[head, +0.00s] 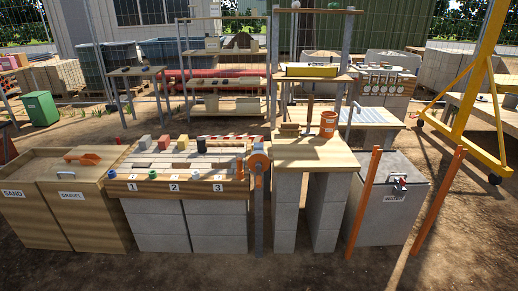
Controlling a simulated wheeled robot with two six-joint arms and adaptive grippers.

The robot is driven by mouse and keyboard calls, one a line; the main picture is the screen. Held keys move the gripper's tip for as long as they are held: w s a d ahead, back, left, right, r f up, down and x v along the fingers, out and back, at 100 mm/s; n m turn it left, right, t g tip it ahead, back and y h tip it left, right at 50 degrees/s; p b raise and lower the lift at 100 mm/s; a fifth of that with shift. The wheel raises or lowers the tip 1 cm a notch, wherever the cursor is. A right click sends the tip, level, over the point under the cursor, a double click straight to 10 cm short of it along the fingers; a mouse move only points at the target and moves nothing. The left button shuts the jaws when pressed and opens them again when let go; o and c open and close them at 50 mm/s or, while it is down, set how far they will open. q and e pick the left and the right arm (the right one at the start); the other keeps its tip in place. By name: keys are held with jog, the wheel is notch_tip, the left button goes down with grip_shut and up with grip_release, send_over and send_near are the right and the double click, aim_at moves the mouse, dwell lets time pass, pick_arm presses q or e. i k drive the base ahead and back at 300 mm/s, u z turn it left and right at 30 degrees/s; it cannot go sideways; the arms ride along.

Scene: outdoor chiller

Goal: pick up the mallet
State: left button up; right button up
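A brown upright stick (310,113) stands on the wooden-topped table (315,155) right of centre. It looks like the handle of a mallet standing on its head, but it is too small to be sure. Neither of my grippers is in the head view.
A numbered bench (180,188) with small coloured blocks stands left of the table. Sand and gravel bins (68,195) are further left. A grey water chest (392,205) between two orange posts (364,203) (437,203) is on the right. Bare ground lies in front.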

aim_at(202, 145)
jog(key=u, duration=0.55)
jog(key=i, duration=0.5)
jog(key=u, duration=1.25)
jog(key=i, duration=2.15)
jog(key=z, duration=1.25)
jog(key=i, duration=0.7)
jog(key=z, duration=0.8)
